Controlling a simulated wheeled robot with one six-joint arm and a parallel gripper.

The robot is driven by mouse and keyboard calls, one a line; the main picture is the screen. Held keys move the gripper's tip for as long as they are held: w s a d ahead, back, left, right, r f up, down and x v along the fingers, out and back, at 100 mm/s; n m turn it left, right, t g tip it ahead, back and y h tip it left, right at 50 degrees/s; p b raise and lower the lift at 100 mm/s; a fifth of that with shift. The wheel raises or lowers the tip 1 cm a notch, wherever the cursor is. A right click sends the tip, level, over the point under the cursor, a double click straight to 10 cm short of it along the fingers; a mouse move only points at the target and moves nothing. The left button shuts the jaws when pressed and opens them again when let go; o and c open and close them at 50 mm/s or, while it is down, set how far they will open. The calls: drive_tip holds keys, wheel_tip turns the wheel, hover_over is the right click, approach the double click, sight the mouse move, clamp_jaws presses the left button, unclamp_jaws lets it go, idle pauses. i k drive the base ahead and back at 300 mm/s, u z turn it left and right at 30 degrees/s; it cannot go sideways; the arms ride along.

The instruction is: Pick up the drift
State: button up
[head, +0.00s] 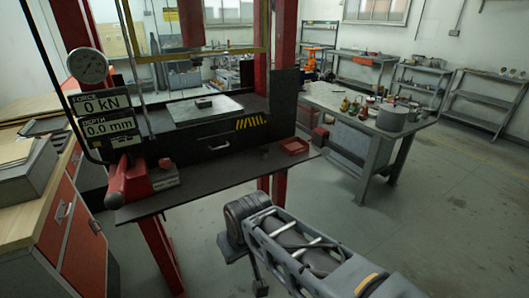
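I cannot clearly make out the drift. A small dark stub (264,152) stands on the dark front shelf (225,178) of the red press, left of a small red tray (294,145); it is too small to tell whether it is the drift. My grey arm (310,250) reaches up from the bottom right, in front of and below the shelf. Its far end shows as a dark rounded joint, apart from the shelf. I see no gripper fingers.
The press has red posts (285,40), a light plate (203,110) on its bed, and a gauge with force and depth displays reading 0 kN and 0.0 mm. A workbench (390,125) with several small items stands at right. The floor at right is clear.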

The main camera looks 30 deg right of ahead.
sight(264, 148)
drive_tip(key=z, duration=1.85)
drive_tip(key=i, duration=1.7)
drive_tip(key=u, duration=4.15)
